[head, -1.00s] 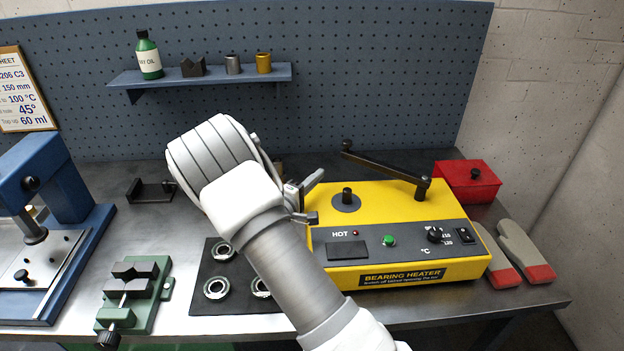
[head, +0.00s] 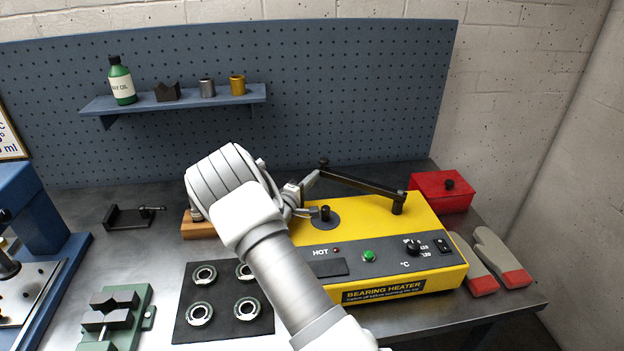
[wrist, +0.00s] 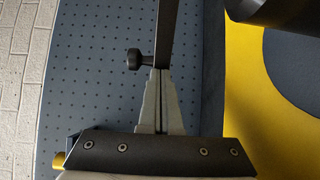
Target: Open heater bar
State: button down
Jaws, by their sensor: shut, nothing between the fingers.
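The heater bar (head: 360,185) is a dark bar on the yellow bearing heater (head: 385,228). It runs from a pivot post (head: 397,204) at the heater's right rear to a free end with a black knob (head: 323,163) at the back left. It is swung away from the short front post (head: 325,213). My gripper (head: 314,178) is shut and empty beside the bar's free end, above the heater's left rear. In the wrist view, the closed fingertips (wrist: 161,72) point at the bar (wrist: 165,35), close to its knob (wrist: 133,59). I cannot tell whether they touch.
A red box (head: 440,193) and gloves (head: 500,258) are right of the heater. A dark mat (head: 222,312) with several bearings lies left of it. A pegboard (head: 350,100) with a shelf (head: 180,99) stands behind. A green vise (head: 115,315) is at the front left.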

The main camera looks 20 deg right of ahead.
aim_at(320, 168)
jog(key=b+x, duration=0.5)
jog(key=shift+w+d+f, duration=0.1)
jog(key=shift+w+f, duration=0.1)
jog(key=shift+w, duration=0.05)
jog(key=shift+w+d+r+b, duration=0.25)
jog(key=shift+w+d+b, duration=0.05)
jog(key=shift+b, duration=0.1)
jog(key=shift+a, duration=0.1)
